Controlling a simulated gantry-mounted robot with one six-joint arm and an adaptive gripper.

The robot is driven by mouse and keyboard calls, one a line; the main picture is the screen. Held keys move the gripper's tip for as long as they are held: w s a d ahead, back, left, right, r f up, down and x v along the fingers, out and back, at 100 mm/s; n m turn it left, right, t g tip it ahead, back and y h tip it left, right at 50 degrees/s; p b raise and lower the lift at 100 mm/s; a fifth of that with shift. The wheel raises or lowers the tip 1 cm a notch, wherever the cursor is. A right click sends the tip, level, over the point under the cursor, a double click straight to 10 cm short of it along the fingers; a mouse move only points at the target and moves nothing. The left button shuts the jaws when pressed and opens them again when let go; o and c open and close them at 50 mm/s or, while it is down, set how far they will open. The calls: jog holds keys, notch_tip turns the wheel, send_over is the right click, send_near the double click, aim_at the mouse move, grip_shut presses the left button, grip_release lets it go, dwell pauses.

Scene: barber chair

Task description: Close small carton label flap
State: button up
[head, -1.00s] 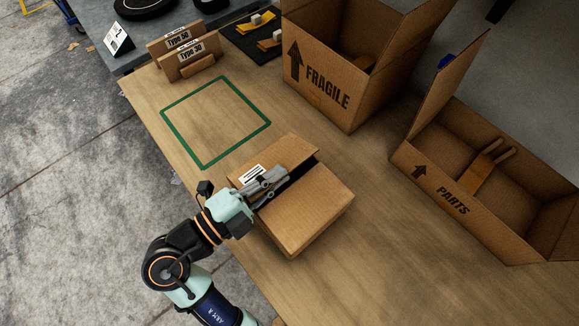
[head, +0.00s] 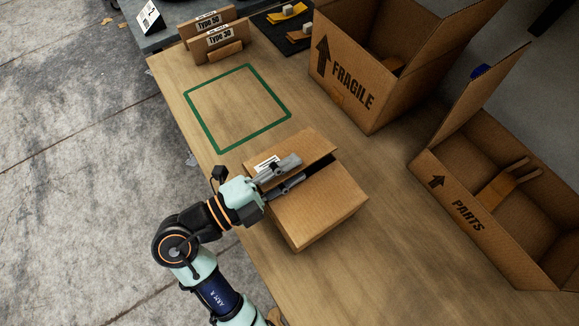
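A small brown cardboard carton (head: 319,207) sits on the wooden table. Its flap (head: 309,148) with a white label (head: 266,163) is on the far side and stands partly raised, with a dark gap between it and the rest of the top. My gripper (head: 293,172) reaches in from the left, at the flap's edge beside the label. One finger lies over the flap and the other shows along the gap. Whether the flap is pinched between them is not clear.
A green square outline (head: 238,108) marks bare table beyond the carton. A FRAGILE box (head: 345,85) stands at the back, and an open PARTS box (head: 452,205) at the right. Type 50 and Type 30 cardboard pieces (head: 222,40) stand at the far left. Bare table separates the carton and PARTS box.

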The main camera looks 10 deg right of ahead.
jog(key=v, duration=1.2)
